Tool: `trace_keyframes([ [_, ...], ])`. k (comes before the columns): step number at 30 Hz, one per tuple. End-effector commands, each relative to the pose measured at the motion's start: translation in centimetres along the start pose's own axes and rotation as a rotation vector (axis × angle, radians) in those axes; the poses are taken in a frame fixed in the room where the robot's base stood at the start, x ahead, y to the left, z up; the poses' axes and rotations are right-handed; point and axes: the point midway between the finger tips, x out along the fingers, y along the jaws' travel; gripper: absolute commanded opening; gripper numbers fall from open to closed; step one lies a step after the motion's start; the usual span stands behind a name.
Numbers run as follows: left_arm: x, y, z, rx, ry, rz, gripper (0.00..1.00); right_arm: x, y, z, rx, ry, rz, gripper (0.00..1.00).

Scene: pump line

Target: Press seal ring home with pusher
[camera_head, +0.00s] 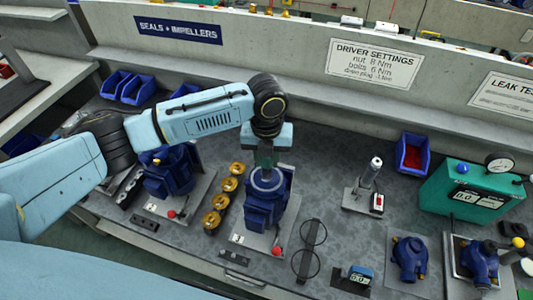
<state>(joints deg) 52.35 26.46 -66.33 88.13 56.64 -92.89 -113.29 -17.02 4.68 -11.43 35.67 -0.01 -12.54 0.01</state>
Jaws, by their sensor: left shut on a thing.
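My left gripper (266,160) reaches down over the middle blue pump housing (264,208), at the housing's top opening. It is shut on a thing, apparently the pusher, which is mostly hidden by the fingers. A pale grey round rim (268,184) shows at the top of the housing just below the fingers. I cannot tell whether it belongs to the pusher or the housing. The seal ring cannot be made out. My right gripper is not in view.
Several brass impellers (220,201) stand in a row left of the housing. Another blue pump (170,172) is further left. To the right are a silver upright tool (369,175), black rings (312,234), a red-filled blue bin (413,152) and a green gauge box (470,192).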

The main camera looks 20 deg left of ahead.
Motion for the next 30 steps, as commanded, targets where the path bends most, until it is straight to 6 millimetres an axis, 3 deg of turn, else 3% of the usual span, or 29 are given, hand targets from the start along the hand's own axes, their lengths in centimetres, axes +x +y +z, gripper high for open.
trace_keyframes([
  [30,0.09,0.04,0.13,0.0,0.0,0.001,0.02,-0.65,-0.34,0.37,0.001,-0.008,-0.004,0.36],
])
